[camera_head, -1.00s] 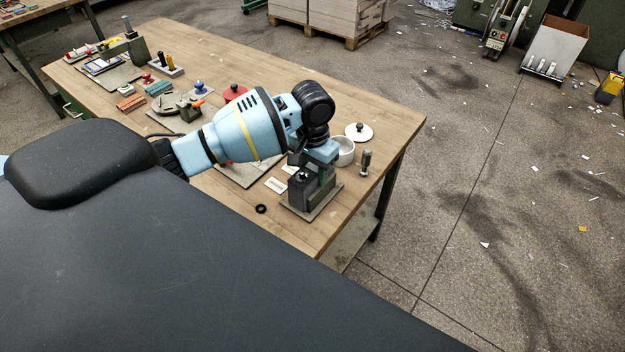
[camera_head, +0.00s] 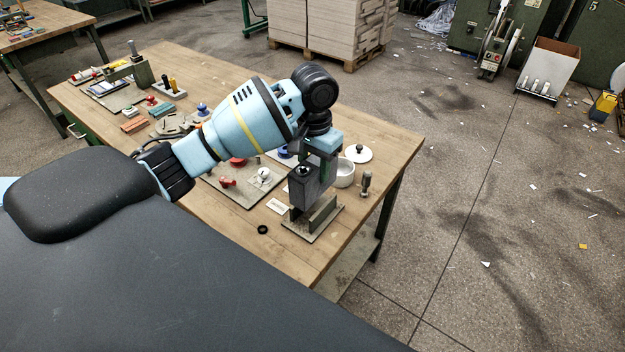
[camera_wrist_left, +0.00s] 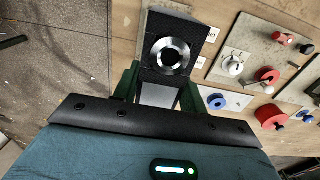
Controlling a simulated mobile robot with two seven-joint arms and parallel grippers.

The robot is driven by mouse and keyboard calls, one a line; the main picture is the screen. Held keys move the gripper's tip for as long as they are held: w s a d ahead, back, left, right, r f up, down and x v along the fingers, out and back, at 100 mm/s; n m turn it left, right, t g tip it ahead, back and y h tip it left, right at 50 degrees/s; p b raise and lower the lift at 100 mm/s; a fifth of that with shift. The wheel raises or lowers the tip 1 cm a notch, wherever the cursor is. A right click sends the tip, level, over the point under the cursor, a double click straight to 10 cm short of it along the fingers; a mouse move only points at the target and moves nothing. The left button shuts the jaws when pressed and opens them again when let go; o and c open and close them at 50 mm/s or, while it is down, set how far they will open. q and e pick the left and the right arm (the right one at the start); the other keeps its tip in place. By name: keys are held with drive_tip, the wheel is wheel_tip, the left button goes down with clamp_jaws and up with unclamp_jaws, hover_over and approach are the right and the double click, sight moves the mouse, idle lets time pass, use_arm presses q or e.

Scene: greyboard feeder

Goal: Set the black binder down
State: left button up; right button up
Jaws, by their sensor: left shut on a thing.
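The black binder (camera_head: 306,190) is a dark upright box, with a round metal ring on its end face in the left wrist view (camera_wrist_left: 172,25). My left gripper (camera_head: 318,160) is shut on it from above, its green fingers on either side in the left wrist view (camera_wrist_left: 160,90). The binder's lower end is at the left side of a grey metal holder (camera_head: 323,213) with an upright plate on a flat base. I cannot tell whether it touches the base. My right gripper is not in view.
The wooden table (camera_head: 285,250) has bare room at its near end. A black ring (camera_head: 262,229) lies there. A white pot (camera_head: 344,173), its lid (camera_head: 358,153) and a small metal stamp (camera_head: 366,183) stand to the right. A board with red and white knobs (camera_head: 240,190) lies left.

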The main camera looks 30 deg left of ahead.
use_arm(q)
drive_tip(key=shift+r, duration=0.7)
drive_tip(key=shift+s+d, duration=0.25)
drive_tip(key=shift+d, duration=0.1)
drive_tip(key=s+d+n, duration=0.1)
drive_tip(key=s+d, duration=0.6)
drive_tip(key=s, duration=0.3)
drive_tip(key=shift+d, duration=0.3)
drive_tip(key=shift+s, duration=0.15)
